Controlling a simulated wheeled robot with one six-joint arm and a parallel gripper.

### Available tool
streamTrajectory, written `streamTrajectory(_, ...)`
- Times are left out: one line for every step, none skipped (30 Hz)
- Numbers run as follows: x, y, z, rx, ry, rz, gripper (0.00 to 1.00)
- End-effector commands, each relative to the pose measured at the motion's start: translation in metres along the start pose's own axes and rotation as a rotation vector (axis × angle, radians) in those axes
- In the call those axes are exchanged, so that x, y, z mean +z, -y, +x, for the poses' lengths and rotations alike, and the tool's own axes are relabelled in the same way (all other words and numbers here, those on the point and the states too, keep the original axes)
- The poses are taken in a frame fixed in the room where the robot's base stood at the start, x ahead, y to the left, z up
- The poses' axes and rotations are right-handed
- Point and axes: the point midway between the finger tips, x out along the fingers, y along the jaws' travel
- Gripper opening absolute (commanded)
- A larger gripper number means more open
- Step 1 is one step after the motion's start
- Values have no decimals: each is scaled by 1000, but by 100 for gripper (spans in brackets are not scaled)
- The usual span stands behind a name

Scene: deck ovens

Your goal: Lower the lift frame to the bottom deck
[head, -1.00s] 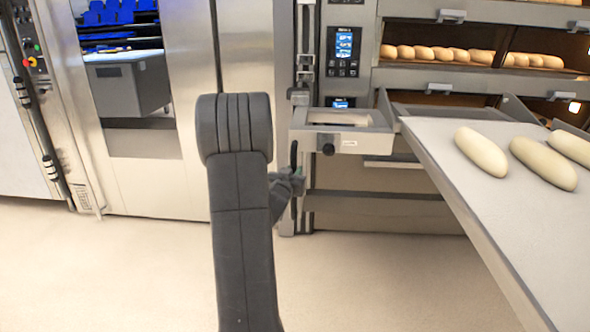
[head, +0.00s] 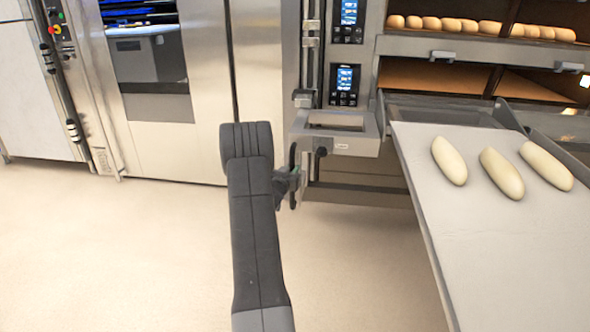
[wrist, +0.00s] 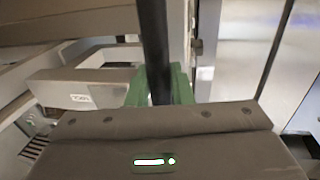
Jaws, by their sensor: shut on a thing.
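The lift frame (head: 368,146) is the grey metal bracket at centre right in the head view, carrying the pale loading board (head: 455,250) with three pale loaves (head: 502,173). A black upright handle (head: 292,155) hangs at the frame's left end. My gripper (head: 293,178) is shut on this handle. In the wrist view the black handle (wrist: 153,40) runs between the green fingers of my gripper (wrist: 158,88). The frame stands below both lit control panels and below the open deck with an empty floor. Its front hides what lies directly behind it.
The oven's upper deck holds a row of loaves (head: 470,25); the deck under it (head: 430,73) looks empty. Two control panels (head: 346,85) sit left of the decks. A steel cabinet (head: 200,80) stands left. The floor (head: 130,260) at front left is clear.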

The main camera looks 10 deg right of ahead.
Motion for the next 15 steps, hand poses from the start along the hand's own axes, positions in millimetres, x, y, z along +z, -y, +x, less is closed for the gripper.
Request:
streamTrajectory(-3, 1, 2, 0, -8, 1, 0)
streamTrajectory(-3, 1, 2, 0, -8, 1, 0)
streamTrajectory(-3, 1, 2, 0, -8, 1, 0)
streamTrajectory(-3, 1, 2, 0, -8, 1, 0)
streamTrajectory(-3, 1, 2, 0, -8, 1, 0)
streamTrajectory(-3, 0, 2, 0, -7, 1, 0)
streamTrajectory(-3, 0, 2, 0, -7, 1, 0)
streamTrajectory(-3, 0, 2, 0, -7, 1, 0)
streamTrajectory(-3, 0, 2, 0, -7, 1, 0)
streamTrajectory(-3, 0, 2, 0, -7, 1, 24)
streamTrajectory(-3, 0, 2, 0, -7, 1, 30)
streamTrajectory(-3, 0, 1, 0, -6, 1, 37)
streamTrajectory(-2, 0, 1, 0, -5, 1, 40)
streamTrajectory(-2, 0, 1, 0, -5, 1, 40)
streamTrajectory(-2, 0, 1, 0, -4, 1, 40)
